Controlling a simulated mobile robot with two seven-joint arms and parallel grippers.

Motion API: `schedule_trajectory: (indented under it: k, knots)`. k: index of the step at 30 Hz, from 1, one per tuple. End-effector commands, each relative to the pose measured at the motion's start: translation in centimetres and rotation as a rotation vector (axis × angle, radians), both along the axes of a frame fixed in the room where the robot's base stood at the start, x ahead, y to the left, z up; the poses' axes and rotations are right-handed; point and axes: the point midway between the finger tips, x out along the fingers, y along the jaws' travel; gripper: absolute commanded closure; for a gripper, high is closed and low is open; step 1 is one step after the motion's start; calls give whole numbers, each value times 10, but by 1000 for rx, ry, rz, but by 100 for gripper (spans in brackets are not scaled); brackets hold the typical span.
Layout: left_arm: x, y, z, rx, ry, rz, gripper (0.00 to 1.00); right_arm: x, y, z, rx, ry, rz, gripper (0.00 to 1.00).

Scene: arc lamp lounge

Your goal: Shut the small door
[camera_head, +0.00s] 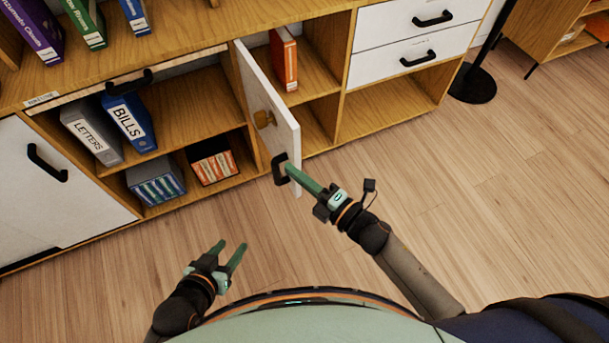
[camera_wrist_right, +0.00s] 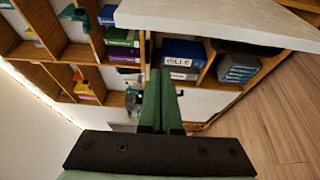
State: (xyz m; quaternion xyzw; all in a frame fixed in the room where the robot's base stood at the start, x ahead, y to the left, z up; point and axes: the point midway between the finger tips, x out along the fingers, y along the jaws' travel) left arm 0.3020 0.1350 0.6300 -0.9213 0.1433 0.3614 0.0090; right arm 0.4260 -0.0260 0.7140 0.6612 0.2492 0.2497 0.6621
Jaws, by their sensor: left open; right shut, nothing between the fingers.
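The small white door (camera_head: 270,100) stands open, sticking out from the wooden cabinet (camera_head: 215,190) toward me. My left gripper (camera_head: 231,245) is open and empty above the floor.
Open shelves hold a grey LETTERS binder (camera_head: 92,135), a blue BILLS binder (camera_head: 130,120), boxes of small books (camera_head: 213,165) and an orange book (camera_head: 284,58). White drawers (camera_head: 410,40) are at right, with a black lamp base (camera_head: 473,84) beyond. The wooden floor (camera_head: 500,200) is clear.

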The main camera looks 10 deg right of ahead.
Motion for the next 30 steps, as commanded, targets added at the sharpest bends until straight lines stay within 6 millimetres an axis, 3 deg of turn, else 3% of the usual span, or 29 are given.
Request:
schedule_trajectory:
  k: [8,10,15,30]
  knots:
    - [0,1,-5,1,-1,2,50,45,41,0,2,-1,1,100]
    - [0,1,-2,1,-1,2,50,48,23,0,-5,0,-1,100]
    - [0,1,-1,1,-1,2,50,55,6,0,-1,1,0,100]
    - [-1,1,-2,1,0,1,50,57,-1,0,1,1,1,100]
